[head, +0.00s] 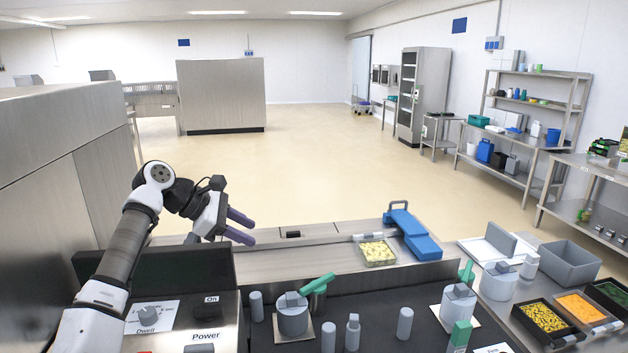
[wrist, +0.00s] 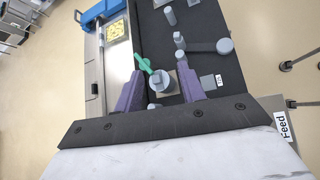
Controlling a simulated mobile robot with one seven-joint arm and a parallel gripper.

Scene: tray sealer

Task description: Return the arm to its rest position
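My arm (head: 128,240) rises from the lower left of the head view and bends over at its elbow. My gripper (head: 241,227) hangs above the left end of the steel counter, its purple fingers spread apart with nothing between them. In the wrist view my gripper (wrist: 161,80) is open too. A grey knob-like cylinder (wrist: 160,82) with a green lever (wrist: 142,63) appears between the fingers there, but lies lower on the black surface.
A blue sealer part (head: 411,233) and a tray of yellow food (head: 377,252) sit on the counter. A steel cabinet wall (head: 60,160) stands close left of my arm.

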